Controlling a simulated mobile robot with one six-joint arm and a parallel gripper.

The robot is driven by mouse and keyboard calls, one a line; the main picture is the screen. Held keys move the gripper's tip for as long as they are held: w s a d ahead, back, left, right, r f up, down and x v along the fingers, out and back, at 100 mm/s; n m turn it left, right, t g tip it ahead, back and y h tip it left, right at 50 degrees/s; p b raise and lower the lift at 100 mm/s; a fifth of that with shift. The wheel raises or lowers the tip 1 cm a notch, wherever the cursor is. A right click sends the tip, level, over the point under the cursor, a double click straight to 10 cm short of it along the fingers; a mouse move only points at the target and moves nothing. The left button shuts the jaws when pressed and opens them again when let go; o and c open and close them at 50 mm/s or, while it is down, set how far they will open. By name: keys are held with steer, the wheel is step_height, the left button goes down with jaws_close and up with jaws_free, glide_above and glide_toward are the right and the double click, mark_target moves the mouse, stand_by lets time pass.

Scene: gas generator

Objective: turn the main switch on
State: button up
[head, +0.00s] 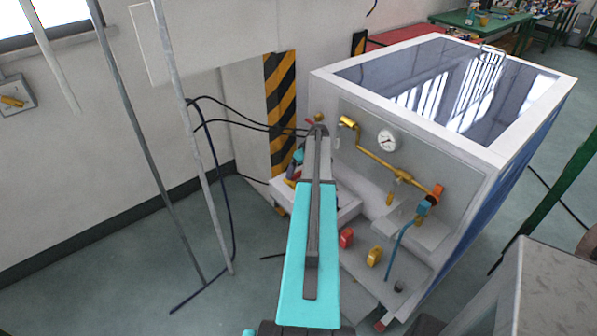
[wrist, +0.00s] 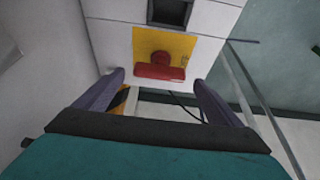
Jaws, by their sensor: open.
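A red switch (wrist: 160,72) with a wide horizontal bar and a rounded knob sits on a yellow plate (wrist: 144,42) on a pale box in the wrist view. My gripper (wrist: 157,82) is open, with one purple finger on each side of the switch's bar and nothing held. I cannot tell how far the fingertips are from the switch. In the head view my teal arm reaches forward and hides the switch and the fingers.
The white generator cabinet (head: 478,146) with a glass top stands right of my arm, with a gauge (head: 387,140), brass pipe (head: 385,163) and red (head: 346,238) and yellow (head: 374,256) knobs. Cables (head: 243,125) and metal poles (head: 143,140) stand left. A wall box (head: 15,98) carries a yellow handle.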

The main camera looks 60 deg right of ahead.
steer(key=shift+x, duration=1.15)
